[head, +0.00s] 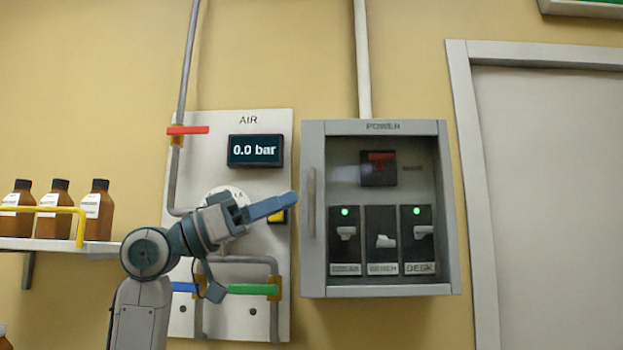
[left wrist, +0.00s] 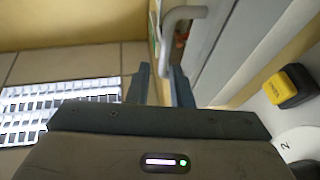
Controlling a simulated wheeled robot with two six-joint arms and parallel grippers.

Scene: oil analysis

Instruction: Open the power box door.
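The grey power box (head: 380,291) hangs on the wall, labelled POWER. Its windowed door looks shut, and a vertical bar handle (head: 311,202) runs along the door's left side. My left gripper (head: 292,201) comes from the left and points at the handle, its tips just left of it in the head view. In the left wrist view my left gripper (left wrist: 160,82) is open, with a gap between its two fingers. The handle (left wrist: 182,14) shows just past the fingertips, in line with the gap. I cannot tell whether it touches them. My right gripper is out of view.
The AIR panel (head: 215,127) with a 0.0 bar display (head: 255,150) and pipes is behind my left arm. A yellow button (left wrist: 289,86) is close to the gripper. A shelf (head: 60,244) with brown bottles is at left; a grey room door (head: 550,200) is at right.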

